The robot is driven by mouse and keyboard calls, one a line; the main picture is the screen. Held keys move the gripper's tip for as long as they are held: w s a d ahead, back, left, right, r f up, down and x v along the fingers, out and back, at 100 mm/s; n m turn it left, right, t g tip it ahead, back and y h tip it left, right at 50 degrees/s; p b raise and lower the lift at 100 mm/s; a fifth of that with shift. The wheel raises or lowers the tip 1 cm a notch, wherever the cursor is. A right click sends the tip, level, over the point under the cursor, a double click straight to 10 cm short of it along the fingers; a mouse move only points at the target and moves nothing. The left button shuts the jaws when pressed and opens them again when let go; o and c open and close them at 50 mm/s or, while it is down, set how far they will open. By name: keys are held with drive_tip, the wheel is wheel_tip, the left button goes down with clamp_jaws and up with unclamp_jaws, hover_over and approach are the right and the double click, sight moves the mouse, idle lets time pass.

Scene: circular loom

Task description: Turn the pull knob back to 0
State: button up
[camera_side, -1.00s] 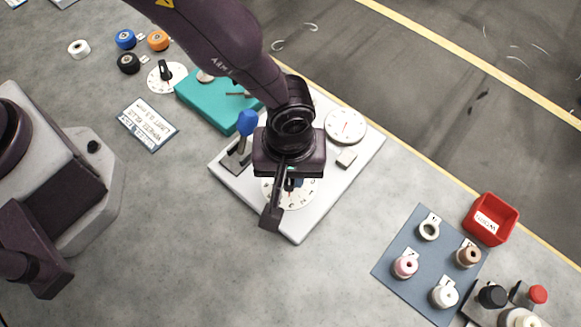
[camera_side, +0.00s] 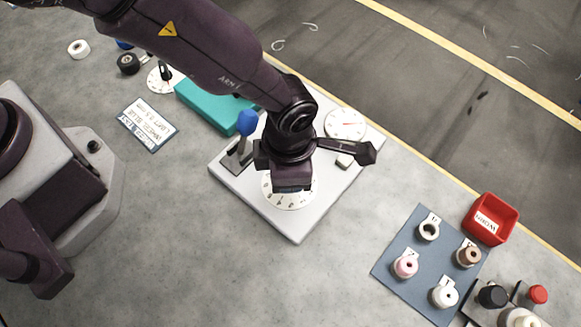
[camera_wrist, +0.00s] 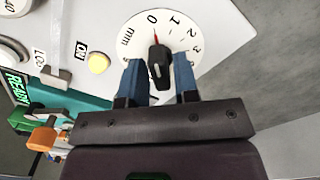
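The pull knob (camera_wrist: 160,68) is black and sits at the centre of a white dial (camera_wrist: 185,25) marked mm with numbers from 0 upward. In the wrist view its narrow end points up the picture, close to the red mark by the 0. In the side view my gripper (camera_side: 292,188) is over the dial (camera_side: 290,200) and hides the knob.
A blue-grey mat (camera_side: 395,262) and red bin (camera_side: 491,219) stand right.

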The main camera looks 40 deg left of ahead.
drive_tip(key=shift+o, duration=0.9)
drive_tip(key=shift+r, duration=0.1)
wheel_tip(320, 180, up, 7)
drive_tip(key=shift+f, duration=0.1)
